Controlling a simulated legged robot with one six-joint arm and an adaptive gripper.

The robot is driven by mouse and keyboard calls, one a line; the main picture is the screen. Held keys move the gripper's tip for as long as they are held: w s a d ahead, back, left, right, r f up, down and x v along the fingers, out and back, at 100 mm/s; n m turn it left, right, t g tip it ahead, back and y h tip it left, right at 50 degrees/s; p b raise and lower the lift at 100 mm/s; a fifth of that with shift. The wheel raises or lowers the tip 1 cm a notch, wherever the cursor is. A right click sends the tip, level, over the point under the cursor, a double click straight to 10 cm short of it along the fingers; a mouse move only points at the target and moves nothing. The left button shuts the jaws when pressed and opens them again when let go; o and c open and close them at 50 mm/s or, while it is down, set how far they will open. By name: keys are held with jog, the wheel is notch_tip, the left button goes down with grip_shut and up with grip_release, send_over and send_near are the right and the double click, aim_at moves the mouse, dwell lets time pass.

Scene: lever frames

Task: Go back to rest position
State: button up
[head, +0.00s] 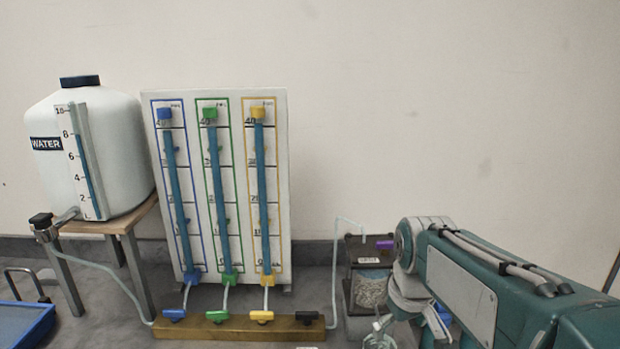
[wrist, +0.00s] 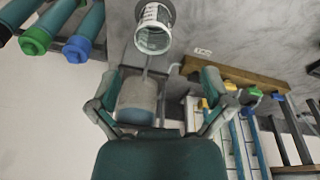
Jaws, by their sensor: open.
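My gripper (wrist: 158,76) is open in the wrist view, with its two teal-and-grey fingers spread wide apart and nothing held between them. A clear glass beaker (wrist: 154,30) with a white marked label shows beyond the fingertips, apart from them. A grey container with a blue base (wrist: 137,100) shows in the gap between the fingers, farther back. In the head view, my teal arm reaches in from the lower right, and its end is mostly hidden or cut off at the bottom edge.
A white water tank (head: 95,150) stands on a wooden stand at left. A container of grey granules (head: 371,292) sits beside my arm. A blue tray (head: 22,325) lies lower left.

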jog(key=s+f+m+t, duration=0.1)
jog(key=s+m+t, duration=0.2)
jog(key=s, duration=1.1)
jog(key=shift+s+m, duration=0.2)
jog(key=shift+m, duration=0.1)
dwell(2.2)
